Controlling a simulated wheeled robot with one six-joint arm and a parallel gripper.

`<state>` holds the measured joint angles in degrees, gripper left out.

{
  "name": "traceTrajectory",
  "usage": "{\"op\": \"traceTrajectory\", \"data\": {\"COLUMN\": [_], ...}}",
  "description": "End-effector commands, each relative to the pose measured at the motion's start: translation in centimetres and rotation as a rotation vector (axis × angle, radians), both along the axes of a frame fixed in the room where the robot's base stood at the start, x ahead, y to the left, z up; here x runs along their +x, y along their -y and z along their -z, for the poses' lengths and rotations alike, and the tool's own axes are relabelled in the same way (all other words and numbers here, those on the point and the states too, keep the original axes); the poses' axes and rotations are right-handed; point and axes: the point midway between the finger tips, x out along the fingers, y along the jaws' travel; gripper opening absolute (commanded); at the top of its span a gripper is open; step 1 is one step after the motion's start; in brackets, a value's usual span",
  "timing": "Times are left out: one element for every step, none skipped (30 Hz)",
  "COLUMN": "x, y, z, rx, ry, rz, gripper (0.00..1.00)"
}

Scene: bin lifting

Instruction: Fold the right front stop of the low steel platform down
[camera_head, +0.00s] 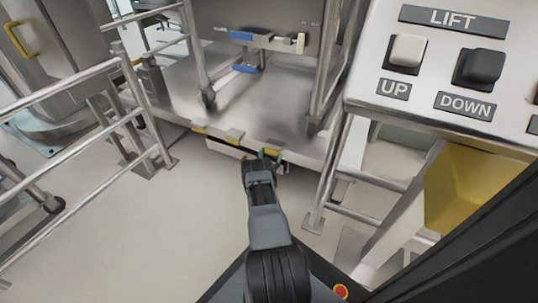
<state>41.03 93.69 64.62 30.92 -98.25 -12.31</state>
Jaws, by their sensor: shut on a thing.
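The low steel platform (240,112) lies ahead of me, its front edge facing my arm. Yellow-marked parts and small tabs run along that edge, with a left yellow part (199,129) clear of my gripper. My gripper (268,155) is at the right part of the front edge and is shut on the right front stop there. The fingers and arm hide most of this stop, so I cannot tell its exact angle.
A wheeled steel bin frame (209,97) stands on the platform. Steel railings (130,115) flank the left side. A LIFT panel (440,75) with UP and DOWN buttons is close on the right. Open floor (190,215) lies left of my arm.

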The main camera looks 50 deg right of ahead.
Motion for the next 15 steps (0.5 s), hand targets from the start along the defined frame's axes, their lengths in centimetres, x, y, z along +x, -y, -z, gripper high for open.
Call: {"op": "traceTrajectory", "data": {"x": [0.17, 0.19, 0.24, 0.28, 0.3, 0.33, 0.37, 0.39, 0.41, 0.43, 0.44, 0.47, 0.47, 0.48, 0.49], "y": [0.24, 0.24, 0.26, 0.27, 0.29, 0.3, 0.32, 0.33, 0.33, 0.34, 0.36, 0.37, 0.38, 0.39, 0.41], "z": [0.48, 0.58, 0.6, 0.65, 0.7, 0.75, 0.73, 0.74, 0.77, 0.78, 0.77, 0.74, 0.72, 0.7, 0.67], "rx": [-0.005, -0.015, -0.027, -0.035, -0.043, -0.049, -0.056, -0.061, -0.065, -0.068, -0.071, -0.074, -0.076, -0.077, -0.078], "ry": [0.001, 0.003, 0.007, 0.008, 0.011, 0.013, 0.015, 0.016, 0.017, 0.019, 0.02, 0.021, 0.022, 0.022, 0.023], "rz": [-0.005, -0.005, -0.004, -0.004, -0.004, -0.004, -0.004, -0.003, -0.003, -0.003, -0.003, -0.003, -0.002, -0.002, -0.003], "gripper": [0.42, 0.42, 0.42, 0.42, 0.42, 0.42, 0.42, 0.42, 0.42, 0.42, 0.42, 0.42, 0.42, 0.42, 0.42]}}
